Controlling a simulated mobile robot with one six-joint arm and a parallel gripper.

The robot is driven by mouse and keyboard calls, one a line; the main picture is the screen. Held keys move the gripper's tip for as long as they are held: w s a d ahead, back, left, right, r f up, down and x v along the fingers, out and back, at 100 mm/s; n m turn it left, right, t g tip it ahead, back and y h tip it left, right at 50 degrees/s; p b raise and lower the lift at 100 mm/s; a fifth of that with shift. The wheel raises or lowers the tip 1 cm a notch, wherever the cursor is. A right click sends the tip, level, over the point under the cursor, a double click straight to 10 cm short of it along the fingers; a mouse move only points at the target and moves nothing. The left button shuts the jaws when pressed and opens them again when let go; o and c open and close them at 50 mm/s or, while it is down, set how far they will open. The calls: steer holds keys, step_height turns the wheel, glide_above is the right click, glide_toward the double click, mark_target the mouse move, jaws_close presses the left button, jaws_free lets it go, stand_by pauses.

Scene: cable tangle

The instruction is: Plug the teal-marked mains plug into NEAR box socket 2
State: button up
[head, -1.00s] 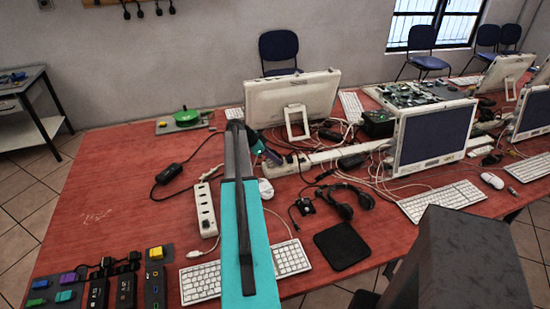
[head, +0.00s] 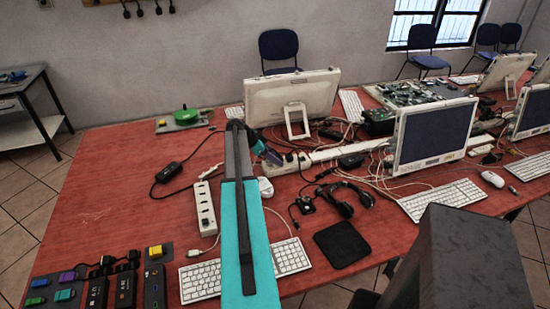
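My gripper (head: 258,143) is at the far end of my teal arm, over the middle of the table. It is small and partly hidden by the arm, so I cannot tell whether its fingers are open or shut. A small dark teal and purple shape (head: 270,155) shows at its right side; I cannot tell whether this is a plug or whether it is held. A white socket box (head: 205,208) lies left of my arm, with several sockets in a row. A longer white socket strip (head: 343,153) lies farther back to the right. No socket numbers are readable.
A black adapter (head: 167,173) with a cable lies left of the white box. Keyboards (head: 290,257), a black pad (head: 342,246), headphones (head: 350,200) and monitors (head: 290,100) crowd the right. Coloured blocks (head: 66,277) stand front left. The red table (head: 95,210) is clear at left.

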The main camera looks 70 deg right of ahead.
steer(key=b+v, duration=0.4)
steer(key=v, duration=1)
steer(key=shift+s+f, duration=0.1)
steer(key=shift+s, duration=0.05)
stand_by(0.4)
